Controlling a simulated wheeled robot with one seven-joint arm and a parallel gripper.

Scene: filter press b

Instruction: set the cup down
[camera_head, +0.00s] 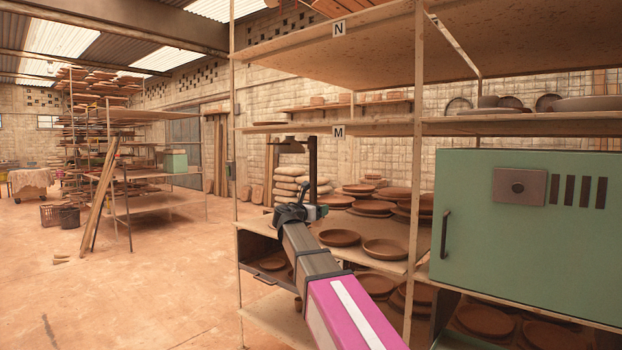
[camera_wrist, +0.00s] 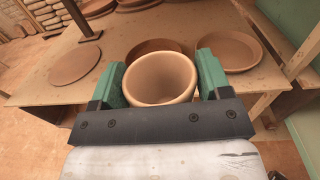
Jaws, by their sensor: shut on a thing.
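A tan, round, open-topped cup (camera_wrist: 160,78) sits upright between the two green fingers of my gripper (camera_wrist: 160,72) in the wrist view. The gripper is shut on it, one finger on each side. Beyond and below the cup is a wooden shelf board (camera_wrist: 112,52). I cannot tell how far the cup's base is from the board. In the head view my gripper (camera_head: 312,212) is at the left end of the shelf with the plates, and the cup is not clearly seen there.
Brown plates stand close by: one right behind the cup (camera_wrist: 150,46), one at the right (camera_wrist: 228,47). A flat brown disc (camera_wrist: 75,63) lies at the left near a dark post (camera_wrist: 85,18). A green cabinet (camera_head: 540,240) and shelf uprights (camera_head: 416,170) stand at the right.

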